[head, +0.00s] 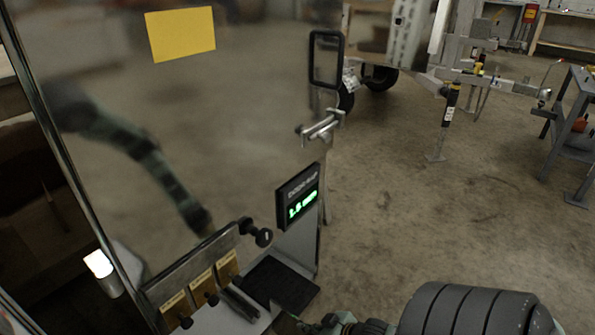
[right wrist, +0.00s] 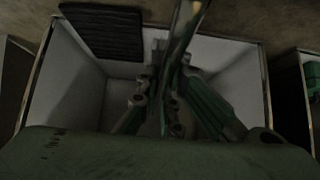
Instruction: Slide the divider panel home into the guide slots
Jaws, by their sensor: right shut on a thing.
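In the right wrist view my right gripper (right wrist: 170,75) has its green fingers close together on a thin upright edge (right wrist: 182,32), seen almost end-on. This edge appears to belong to the divider panel; its lower part is hidden between the fingers. A pale-walled box (right wrist: 68,90) surrounds the fingers. The guide slots cannot be made out. In the head view a large shiny sheet (head: 235,120) with a yellow label (head: 180,34) fills the left; whether it is the divider panel is unclear. A blurred green arm shape shows on it, apparently a reflection. My left gripper is not in view.
A small display (head: 299,197) with green digits stands at the sheet's lower right, above a black pad (head: 280,284). A bracket with brass-coloured tags (head: 201,286) and black knobs is beside it. A dark slatted plate (right wrist: 105,32) shows in the wrist view.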

